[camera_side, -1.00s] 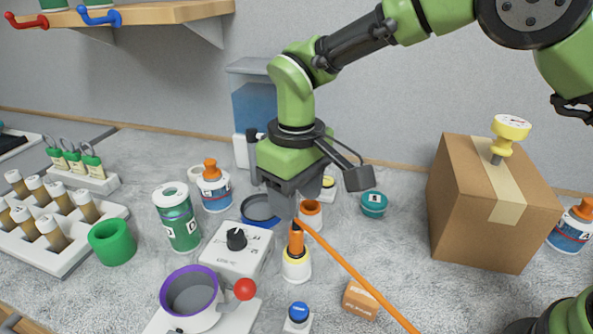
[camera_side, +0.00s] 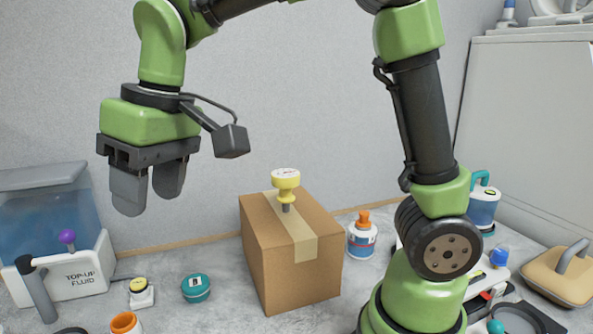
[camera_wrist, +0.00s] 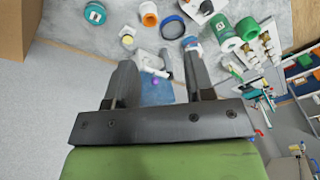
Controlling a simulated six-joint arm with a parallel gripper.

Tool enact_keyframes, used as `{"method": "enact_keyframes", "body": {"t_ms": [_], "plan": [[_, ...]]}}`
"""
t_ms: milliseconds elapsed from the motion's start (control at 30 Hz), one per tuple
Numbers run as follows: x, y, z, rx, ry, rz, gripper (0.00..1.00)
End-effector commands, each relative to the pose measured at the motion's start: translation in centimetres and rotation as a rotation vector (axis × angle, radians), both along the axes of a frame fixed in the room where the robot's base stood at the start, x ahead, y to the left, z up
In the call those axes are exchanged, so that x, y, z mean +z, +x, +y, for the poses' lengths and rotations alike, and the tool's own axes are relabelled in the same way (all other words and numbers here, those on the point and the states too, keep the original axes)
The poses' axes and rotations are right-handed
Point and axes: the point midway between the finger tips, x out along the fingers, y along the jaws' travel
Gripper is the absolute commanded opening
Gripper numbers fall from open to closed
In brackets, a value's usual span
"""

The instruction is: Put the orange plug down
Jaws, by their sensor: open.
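My gripper (camera_side: 148,202) is raised high above the bench at the left of the side view, fingers pointing down. Its two fingers stand apart with an empty gap between them, which also shows in the wrist view (camera_wrist: 158,66). An orange-rimmed round holder (camera_side: 125,323) is cut by the bottom edge of the side view.
A top-up fluid dispenser (camera_side: 78,280) with a purple knob (camera_side: 67,237) stands below my gripper. A cardboard box (camera_side: 299,270) with a yellow-topped gauge (camera_side: 286,183) is to the right. A teal tin (camera_side: 196,288) and yellow button (camera_side: 138,287) lie between. The air around my gripper is clear.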

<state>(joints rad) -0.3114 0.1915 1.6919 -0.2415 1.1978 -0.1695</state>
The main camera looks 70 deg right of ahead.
Motion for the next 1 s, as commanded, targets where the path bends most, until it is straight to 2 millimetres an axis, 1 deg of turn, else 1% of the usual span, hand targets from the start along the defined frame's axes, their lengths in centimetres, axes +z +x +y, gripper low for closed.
{"method": "enact_keyframes", "body": {"t_ms": [33,100,167,200,300,400,500,600,667,1000], "plan": [[1.3,-1.5,-1.4,-0.049,0.027,-0.038,0.49],[2.4,-3.7,-3.0,-0.114,0.062,-0.084,0.49],[3.0,-5.6,-4.2,-0.170,0.091,-0.125,0.49],[3.2,-6.9,-5.0,-0.207,0.109,-0.152,0.49],[3.1,-10.0,-6.4,-0.295,0.151,-0.217,0.49],[2.6,-12.4,-7.3,-0.365,0.185,-0.273,0.49],[1.9,-14.0,-7.8,-0.417,0.208,-0.313,0.49],[1.4,-14.8,-8.0,-0.444,0.220,-0.334,0.49],[1.3,-15.0,-8.0,-0.453,0.224,-0.341,0.49],[1.3,-15.1,-8.0,-0.454,0.225,-0.340,0.49]]}}
